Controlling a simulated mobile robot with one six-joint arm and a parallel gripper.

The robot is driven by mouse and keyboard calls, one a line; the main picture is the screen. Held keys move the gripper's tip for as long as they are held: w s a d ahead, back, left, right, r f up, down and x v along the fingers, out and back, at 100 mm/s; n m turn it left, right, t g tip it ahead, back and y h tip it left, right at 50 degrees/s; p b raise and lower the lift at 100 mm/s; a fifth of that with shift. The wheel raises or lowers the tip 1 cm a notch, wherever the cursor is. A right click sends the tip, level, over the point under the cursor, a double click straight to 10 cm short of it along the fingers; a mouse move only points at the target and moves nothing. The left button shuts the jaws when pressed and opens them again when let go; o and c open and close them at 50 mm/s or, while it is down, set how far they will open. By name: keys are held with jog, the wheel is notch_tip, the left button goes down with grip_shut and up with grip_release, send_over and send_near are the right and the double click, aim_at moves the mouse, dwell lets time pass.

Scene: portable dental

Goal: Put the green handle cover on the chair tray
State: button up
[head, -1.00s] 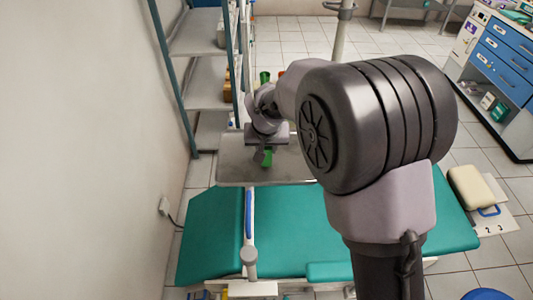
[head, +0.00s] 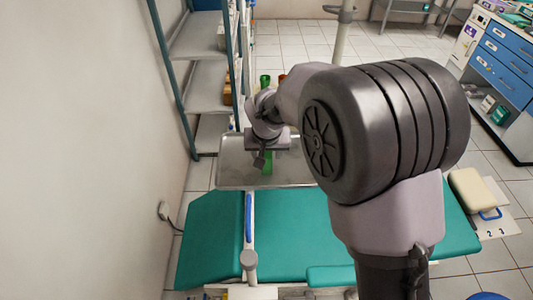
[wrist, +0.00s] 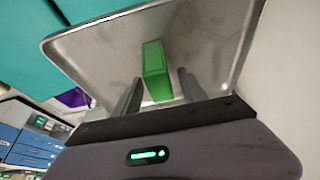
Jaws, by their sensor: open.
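The green handle cover (wrist: 157,72) is a green block over the metal chair tray (wrist: 98,55). In the wrist view it shows between my two fingers, with a visible gap on each side. My gripper (wrist: 160,90) is open around it.
The teal dental chair (head: 290,235) lies in front of the tray. A metal shelf rack (head: 190,80) stands at the left by the wall. A blue-drawer cabinet (head: 500,65) is at the far right. A green cup-like item (head: 265,80) stands behind my wrist.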

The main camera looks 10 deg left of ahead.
jog(key=p+v, duration=0.2)
jog(key=v, duration=0.8)
jog(key=s+d+r+m, duration=0.2)
jog(key=s+d+r, duration=0.2)
jog(key=d+r, duration=0.4)
jog(key=s+d+r+m, duration=0.1)
jog(key=s+d+m, duration=0.1)
jog(key=s+d, duration=0.5)
jog(key=s+d+r+m+t, duration=0.1)
jog(key=s+d+m, duration=0.2)
jog(key=s, duration=0.9)
jog(key=d, duration=0.3)
jog(key=shift+s+d+y, duration=0.2)
jog(key=shift+d+y, duration=0.2)
